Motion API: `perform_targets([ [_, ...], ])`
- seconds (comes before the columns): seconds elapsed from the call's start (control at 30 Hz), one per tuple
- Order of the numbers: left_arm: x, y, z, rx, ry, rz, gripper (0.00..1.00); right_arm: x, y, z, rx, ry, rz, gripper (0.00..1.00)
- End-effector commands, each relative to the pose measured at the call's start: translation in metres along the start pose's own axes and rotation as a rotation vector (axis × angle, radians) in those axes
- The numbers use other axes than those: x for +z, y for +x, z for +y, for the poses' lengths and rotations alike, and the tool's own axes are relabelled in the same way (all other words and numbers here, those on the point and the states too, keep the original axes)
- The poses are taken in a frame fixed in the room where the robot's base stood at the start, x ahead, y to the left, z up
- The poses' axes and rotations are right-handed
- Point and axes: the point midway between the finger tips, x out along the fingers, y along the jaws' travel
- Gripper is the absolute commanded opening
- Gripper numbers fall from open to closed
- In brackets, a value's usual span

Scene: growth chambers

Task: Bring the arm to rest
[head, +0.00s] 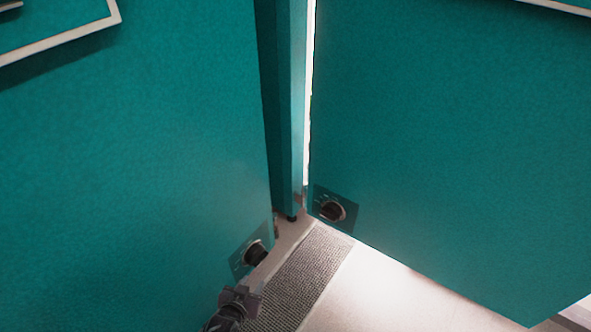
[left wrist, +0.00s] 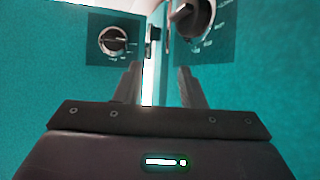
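My left gripper (head: 240,297) is at the bottom of the head view, just below the dark knob (head: 256,253) on the left teal panel. In the left wrist view its two fingers (left wrist: 158,75) stand apart with nothing between them, so it is open and empty. A dark round knob (left wrist: 113,40) shows beyond the fingers at upper left. A larger, closer knob (left wrist: 192,18) shows at upper right, apart from the fingertips. My right gripper is in neither view.
The large left teal panel (head: 130,170) and right teal panel (head: 450,130) flank a narrow bright gap (head: 310,100). The right panel has its own knob (head: 332,209). A dark grating (head: 305,275) crosses the pale floor (head: 385,295), which is clear at lower right.

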Motion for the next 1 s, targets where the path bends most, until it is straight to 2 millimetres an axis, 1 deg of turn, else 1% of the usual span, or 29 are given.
perform_targets([
  [0.03,0.025,-0.025,-0.001,-0.005,-0.006,-0.106,0.36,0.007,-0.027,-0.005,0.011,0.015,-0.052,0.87],
  [0.07,0.046,-0.036,-0.002,-0.008,-0.009,-0.167,0.36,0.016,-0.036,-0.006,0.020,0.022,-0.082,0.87],
  [0.1,0.072,-0.052,-0.002,-0.011,-0.013,-0.244,0.36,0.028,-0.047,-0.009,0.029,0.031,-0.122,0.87],
  [0.17,0.109,-0.080,-0.003,-0.016,-0.020,-0.356,0.36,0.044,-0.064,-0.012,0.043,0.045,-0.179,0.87],
  [0.2,0.133,-0.101,-0.003,-0.019,-0.024,-0.430,0.36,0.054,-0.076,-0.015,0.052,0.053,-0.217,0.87],
  [0.27,0.165,-0.133,-0.002,-0.023,-0.030,-0.535,0.36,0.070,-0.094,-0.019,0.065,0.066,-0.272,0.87],
  [0.3,0.184,-0.155,-0.002,-0.024,-0.034,-0.601,0.36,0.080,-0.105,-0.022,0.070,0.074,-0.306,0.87],
  [0.37,0.209,-0.188,0.000,-0.027,-0.039,-0.690,0.36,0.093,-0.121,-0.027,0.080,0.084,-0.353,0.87],
  [0.4,0.223,-0.207,0.000,-0.028,-0.042,-0.742,0.36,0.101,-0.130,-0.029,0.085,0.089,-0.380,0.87],
  [0.43,0.233,-0.221,0.001,-0.029,-0.044,-0.777,0.36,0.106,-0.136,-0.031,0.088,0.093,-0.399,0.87],
  [0.5,0.250,-0.247,0.002,-0.030,-0.048,-0.845,0.36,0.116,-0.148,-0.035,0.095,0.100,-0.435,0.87],
  [0.53,0.256,-0.257,0.003,-0.030,-0.050,-0.868,0.36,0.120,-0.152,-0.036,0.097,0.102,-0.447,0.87],
  [0.6,0.265,-0.273,0.004,-0.032,-0.052,-0.906,0.36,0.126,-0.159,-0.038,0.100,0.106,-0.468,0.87],
  [0.63,0.268,-0.277,0.004,-0.032,-0.053,-0.918,0.36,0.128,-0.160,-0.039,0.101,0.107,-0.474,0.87],
  [0.7,0.273,-0.283,0.004,-0.032,-0.054,-0.934,0.36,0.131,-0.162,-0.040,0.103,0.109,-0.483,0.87],
  [1.0,0.273,-0.283,0.004,-0.032,-0.054,-0.935,0.36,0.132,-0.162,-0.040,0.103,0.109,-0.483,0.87],
])
